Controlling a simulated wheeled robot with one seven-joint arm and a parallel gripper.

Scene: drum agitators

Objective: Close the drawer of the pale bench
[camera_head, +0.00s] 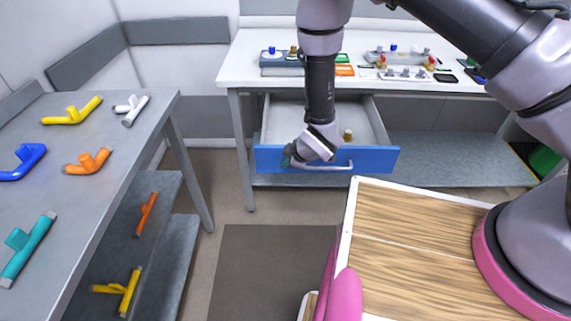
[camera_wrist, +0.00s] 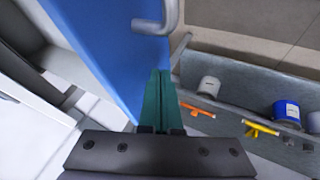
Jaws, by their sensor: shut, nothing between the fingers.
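The pale bench (camera_head: 238,75) stands at the back. Its drawer is pulled out, with a blue front (camera_head: 378,159) and a grey handle (camera_head: 335,169). The grey open inside (camera_head: 285,108) shows behind the front. My gripper (camera_head: 288,156) is at the left part of the blue front, near the handle's left end. In the wrist view, its teal fingers (camera_wrist: 160,78) are shut and empty, beside the blue front (camera_wrist: 100,45) and below the curved handle (camera_wrist: 168,18). I cannot tell whether they touch the front.
A small brass-coloured item (camera_head: 347,135) is inside the drawer. A grey table (camera_head: 105,150) with several coloured pipe-like pieces stands at left. Floor (camera_head: 225,205) is clear before the drawer.

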